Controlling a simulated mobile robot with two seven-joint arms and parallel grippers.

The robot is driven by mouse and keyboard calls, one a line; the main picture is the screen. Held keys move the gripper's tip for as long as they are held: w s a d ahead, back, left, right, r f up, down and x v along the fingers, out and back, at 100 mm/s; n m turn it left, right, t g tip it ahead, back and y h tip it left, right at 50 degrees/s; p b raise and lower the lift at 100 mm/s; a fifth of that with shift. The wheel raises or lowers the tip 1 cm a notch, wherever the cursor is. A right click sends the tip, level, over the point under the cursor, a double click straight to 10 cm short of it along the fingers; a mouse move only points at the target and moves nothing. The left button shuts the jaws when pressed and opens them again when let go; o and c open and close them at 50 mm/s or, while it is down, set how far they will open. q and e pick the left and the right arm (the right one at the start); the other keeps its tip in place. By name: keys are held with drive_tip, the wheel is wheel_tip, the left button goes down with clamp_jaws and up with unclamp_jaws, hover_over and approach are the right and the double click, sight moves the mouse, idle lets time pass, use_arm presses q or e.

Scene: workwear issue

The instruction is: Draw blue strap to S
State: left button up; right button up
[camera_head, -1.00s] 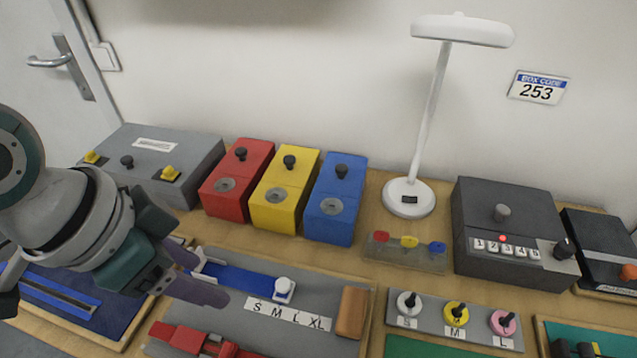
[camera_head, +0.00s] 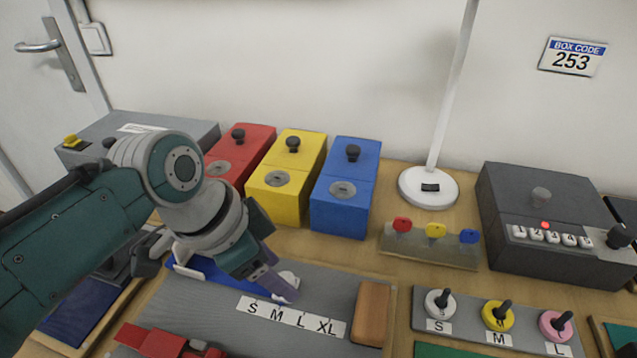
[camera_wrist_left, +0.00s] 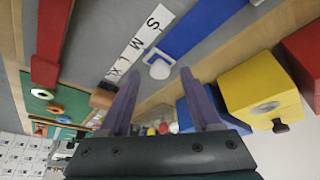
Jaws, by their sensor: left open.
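The blue strap (camera_head: 212,273) lies along the back of a grey board and ends in a white tab (camera_head: 289,278). Both show in the left wrist view, the strap (camera_wrist_left: 205,25) and its white tab (camera_wrist_left: 158,66). A white scale marked S, M, L, XL (camera_head: 292,316) lies in front of the strap. My left gripper (camera_head: 284,287) is open, its purple fingers at the white tab and partly hiding it in the head view. In the wrist view the tab sits ahead of the gap between the fingertips (camera_wrist_left: 160,80), with nothing held. My right gripper is not in view.
A brown block (camera_head: 371,312) stands at the board's right end, and a red strap (camera_head: 160,341) lies at the front. Red, yellow and blue boxes (camera_head: 342,185) stand behind. The board between scale and red strap is clear.

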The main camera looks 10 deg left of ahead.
use_arm(q)
drive_tip(key=shift+w+d+f, duration=0.1)
drive_tip(key=shift+w+f, duration=0.05)
drive_tip(key=shift+f, duration=0.3)
clamp_jaws()
idle(0.3)
idle(0.8)
